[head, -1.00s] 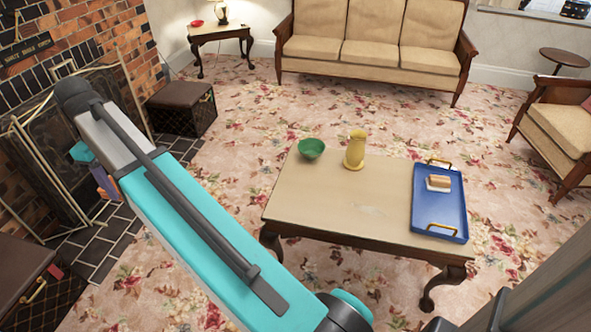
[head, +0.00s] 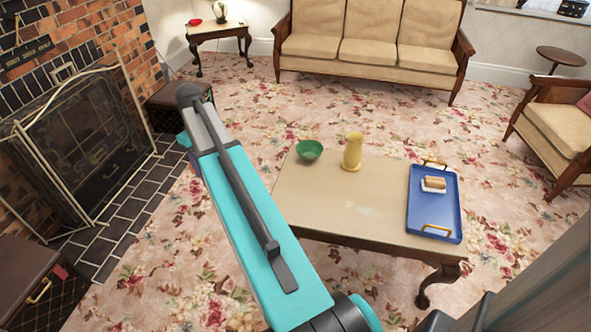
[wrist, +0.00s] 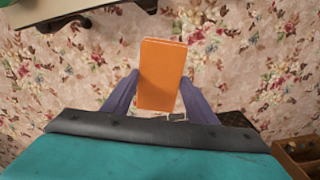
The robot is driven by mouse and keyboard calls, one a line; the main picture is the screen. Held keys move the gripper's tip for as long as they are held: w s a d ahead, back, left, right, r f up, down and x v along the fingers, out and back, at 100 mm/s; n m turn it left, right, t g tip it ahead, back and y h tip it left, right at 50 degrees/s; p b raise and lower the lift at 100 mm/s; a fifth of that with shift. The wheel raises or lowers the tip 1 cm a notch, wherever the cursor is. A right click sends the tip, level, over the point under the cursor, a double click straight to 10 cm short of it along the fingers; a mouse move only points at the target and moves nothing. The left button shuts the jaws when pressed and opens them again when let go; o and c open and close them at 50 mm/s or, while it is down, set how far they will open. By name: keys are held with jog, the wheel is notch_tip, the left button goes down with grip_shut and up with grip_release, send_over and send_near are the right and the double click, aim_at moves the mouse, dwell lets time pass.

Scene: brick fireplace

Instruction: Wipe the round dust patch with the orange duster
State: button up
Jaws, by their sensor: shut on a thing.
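The orange duster (wrist: 161,72) is a plain block held between the two purple fingers of my gripper (wrist: 160,85) in the wrist view, with patterned carpet below it. In the head view my arm hides most of the gripper and the duster; the arm's end is left of the coffee table. The dust patch (head: 362,210) is a faint pale smear on the front middle of the coffee table (head: 315,205). The duster is apart from the table and the patch.
On the table stand a green bowl (head: 309,150), a yellow jug (head: 352,152) and a blue tray (head: 420,210) holding a sponge-like block (head: 434,183). A fireplace screen (head: 85,150) stands at left, a sofa (head: 365,45) behind.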

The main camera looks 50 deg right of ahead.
jog(key=s+d+f+m+p, duration=0.1)
jog(key=s+d+f, duration=0.3)
jog(key=s+d, duration=0.2)
jog(key=s+d+f+m+p, duration=0.2)
jog(key=s+d, duration=0.4)
jog(key=d, duration=0.4)
jog(key=s+d+f+m+p, duration=0.1)
jog(key=s+d+f+m, duration=0.1)
jog(key=s+d+f, duration=0.3)
jog(key=s+d, duration=0.1)
jog(key=d, duration=0.3)
jog(key=shift+f, duration=0.35)
jog(key=shift+d+f, duration=0.1)
